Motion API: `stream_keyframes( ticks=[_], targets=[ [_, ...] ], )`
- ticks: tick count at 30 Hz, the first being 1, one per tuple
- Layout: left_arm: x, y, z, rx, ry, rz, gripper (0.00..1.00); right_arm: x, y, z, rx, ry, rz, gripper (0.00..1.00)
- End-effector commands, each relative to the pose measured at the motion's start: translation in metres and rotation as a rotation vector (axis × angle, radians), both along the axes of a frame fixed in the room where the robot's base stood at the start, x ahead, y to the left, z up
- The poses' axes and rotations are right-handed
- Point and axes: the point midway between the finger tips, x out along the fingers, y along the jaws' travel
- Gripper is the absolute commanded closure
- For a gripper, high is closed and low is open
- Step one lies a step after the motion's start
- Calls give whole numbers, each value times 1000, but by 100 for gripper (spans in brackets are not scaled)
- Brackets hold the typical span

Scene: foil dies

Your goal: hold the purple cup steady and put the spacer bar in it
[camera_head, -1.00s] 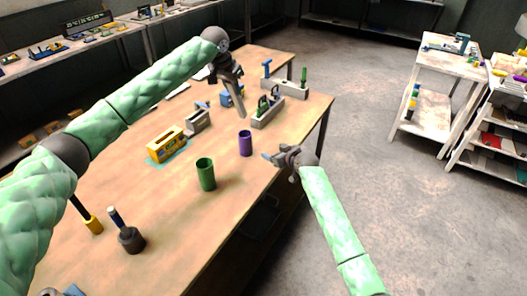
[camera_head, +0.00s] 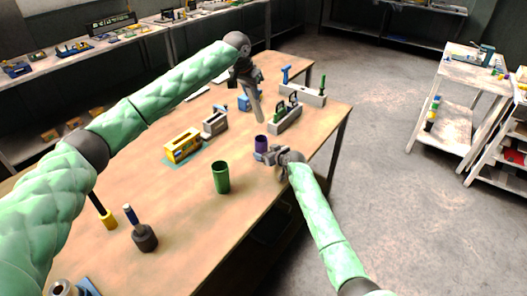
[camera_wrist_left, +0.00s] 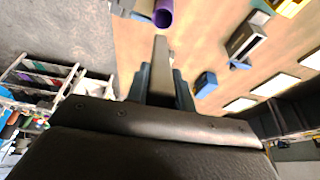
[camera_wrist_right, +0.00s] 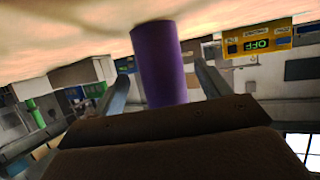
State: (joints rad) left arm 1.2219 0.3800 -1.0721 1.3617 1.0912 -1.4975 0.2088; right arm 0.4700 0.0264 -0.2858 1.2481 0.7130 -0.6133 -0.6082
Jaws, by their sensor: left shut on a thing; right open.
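The purple cup (camera_head: 261,143) stands upright on the table; it also shows in the left wrist view (camera_wrist_left: 163,13) and the right wrist view (camera_wrist_right: 163,62). My right gripper (camera_head: 266,157) is open at the cup. In the right wrist view the cup appears between its fingers, with a gap on each side. My left gripper (camera_head: 250,82) is shut on the spacer bar (camera_head: 257,107), a long grey bar that hangs down, slightly tilted. In the left wrist view the bar (camera_wrist_left: 160,65) points toward the cup's open mouth. The bar's lower end is above the cup, outside it.
A green cup (camera_head: 221,177) stands in front of the purple cup. A yellow device (camera_head: 183,146), a grey box (camera_head: 214,124) and a grey holder with green tools (camera_head: 285,118) stand behind. The table's right edge is close to my right gripper.

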Motion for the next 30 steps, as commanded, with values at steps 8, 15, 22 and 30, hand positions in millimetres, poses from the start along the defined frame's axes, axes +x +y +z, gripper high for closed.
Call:
stream_keyframes(
  ticks=[8,15,22,30],
  targets=[
    [0,0,1,-1,-1,0,100,18,12,-8,1,1,0,24],
    [0,0,1,-1,-1,0,100,20,14,-10,0,0,0,24],
    [0,0,1,-1,-1,0,100,20,14,-10,0,0,0,48],
    [1,-1,1,2,1,1,100,20,13,-10,0,0,0,74]
  ],
)
